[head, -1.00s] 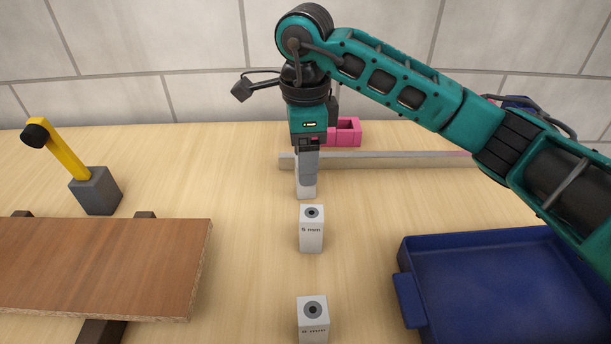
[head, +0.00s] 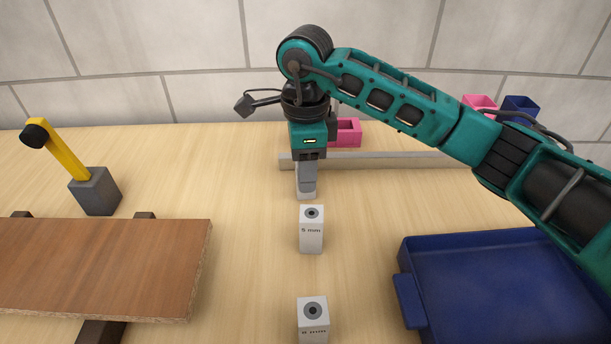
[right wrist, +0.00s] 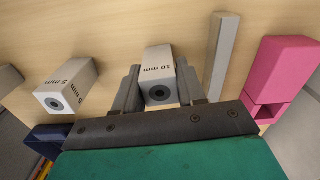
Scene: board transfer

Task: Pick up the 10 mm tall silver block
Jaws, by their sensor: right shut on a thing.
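The 10 mm block (right wrist: 158,65) is silver-grey with a dark ring on its end. In the right wrist view it sits between the two fingers of my right gripper (right wrist: 157,90), its "10 mm" label readable. In the head view my right gripper (head: 307,182) points straight down and is shut on this block. Only the block's lower part (head: 306,195) shows below the fingers, at the table; the rest is hidden. My left gripper is not in view.
A 5 mm block (head: 312,235) and another labelled block (head: 313,325) stand in line nearer me. A grey bar (head: 400,160) lies behind, with a pink bin (head: 348,133) beyond.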

